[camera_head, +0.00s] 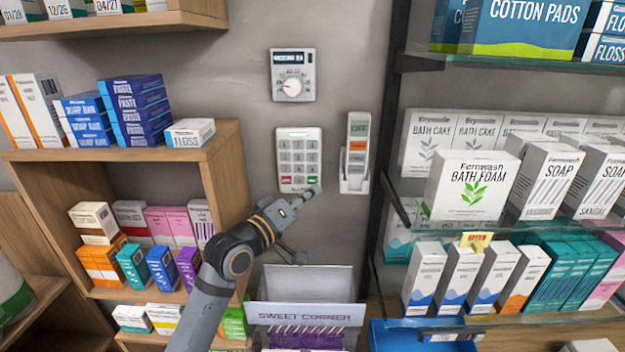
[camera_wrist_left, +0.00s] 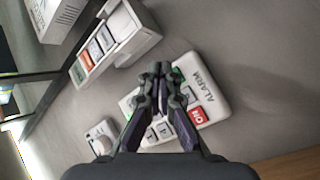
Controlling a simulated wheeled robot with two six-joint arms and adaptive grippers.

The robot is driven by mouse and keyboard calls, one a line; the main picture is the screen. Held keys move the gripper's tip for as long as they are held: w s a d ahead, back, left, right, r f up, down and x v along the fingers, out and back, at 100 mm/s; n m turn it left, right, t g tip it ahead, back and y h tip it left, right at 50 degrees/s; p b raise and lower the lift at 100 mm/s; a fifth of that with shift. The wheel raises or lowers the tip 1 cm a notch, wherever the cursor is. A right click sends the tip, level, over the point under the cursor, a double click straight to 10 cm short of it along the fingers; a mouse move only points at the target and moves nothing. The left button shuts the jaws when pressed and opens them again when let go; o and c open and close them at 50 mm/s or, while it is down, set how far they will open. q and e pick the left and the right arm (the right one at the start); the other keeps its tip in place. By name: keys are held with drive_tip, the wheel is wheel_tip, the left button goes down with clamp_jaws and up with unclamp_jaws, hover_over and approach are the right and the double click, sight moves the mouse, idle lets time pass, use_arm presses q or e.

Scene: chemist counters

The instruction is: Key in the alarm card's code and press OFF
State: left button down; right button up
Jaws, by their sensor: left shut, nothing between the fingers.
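The white alarm keypad (camera_head: 299,152) is on the grey wall, with a lit green display at its top and rows of grey keys. Its red key (camera_head: 285,180) is at the lower left, and its green key is at the lower right. My left gripper (camera_head: 313,192) is shut and empty, its tip at the keypad's lower right corner. In the left wrist view the keypad (camera_wrist_left: 215,88) bears the word ALARM, and the shut fingers (camera_wrist_left: 160,68) cover part of its keys near a green patch. Contact cannot be told. I cannot identify the alarm card.
A white holder with coloured labels (camera_head: 355,177) is right of the keypad. A dial unit (camera_head: 293,75) is above it. Wooden shelves (camera_head: 232,165) with boxes stand left, glass shelves (camera_head: 500,62) right. A SWEET CORNER box (camera_head: 305,318) sits below. Bare wall surrounds the keypad.

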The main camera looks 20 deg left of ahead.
use_arm(q)
drive_tip(key=s, duration=0.1)
drive_tip(key=s+d, duration=0.1)
drive_tip(key=s, duration=0.1)
drive_tip(key=shift+s+r+p, duration=0.1)
drive_tip(key=shift+s+p, duration=0.2)
drive_tip(key=shift+p, duration=0.05)
idle(0.3)
